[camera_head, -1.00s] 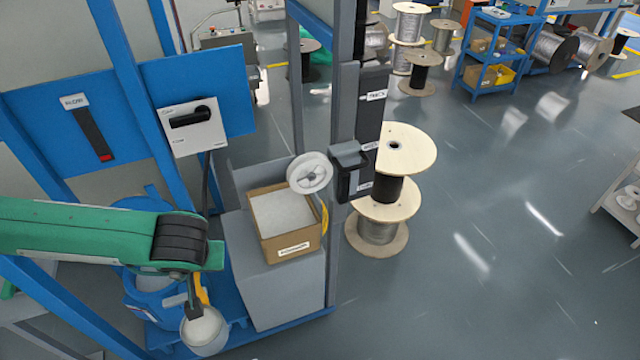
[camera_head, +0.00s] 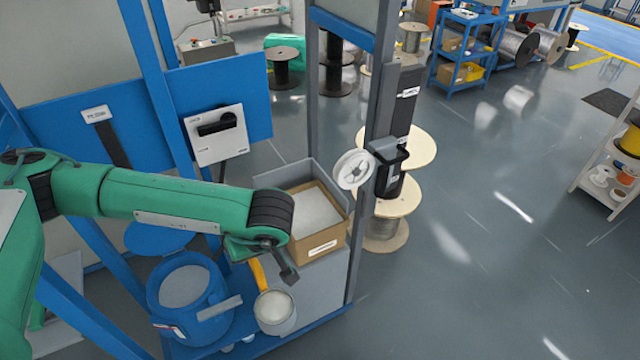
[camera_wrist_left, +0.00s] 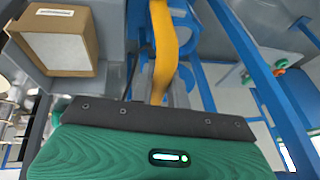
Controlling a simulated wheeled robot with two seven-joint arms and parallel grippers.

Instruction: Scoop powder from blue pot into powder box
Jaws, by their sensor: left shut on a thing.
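The blue pot (camera_head: 160,290) stands at the lower left in the head view, open at the top, with pale powder inside. My left gripper (camera_head: 272,266) is shut on the yellow handle (camera_head: 257,271) of a scoop. The scoop's pale cup (camera_head: 274,313) holds white powder and is right of the pot, below and in front of the powder box. The powder box (camera_head: 318,247) is an open cardboard box with a white label and pale contents. In the left wrist view the handle (camera_wrist_left: 165,45) runs up from the jaws (camera_wrist_left: 172,92), and the box (camera_wrist_left: 88,22) is at upper left.
The box sits on a grey stand (camera_head: 310,285) beside a grey post (camera_head: 366,180) with a white reel (camera_head: 354,170). Blue frame posts (camera_head: 163,90) and a panel with a switch box (camera_head: 215,135) stand behind. Open floor (camera_head: 480,250) lies to the right.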

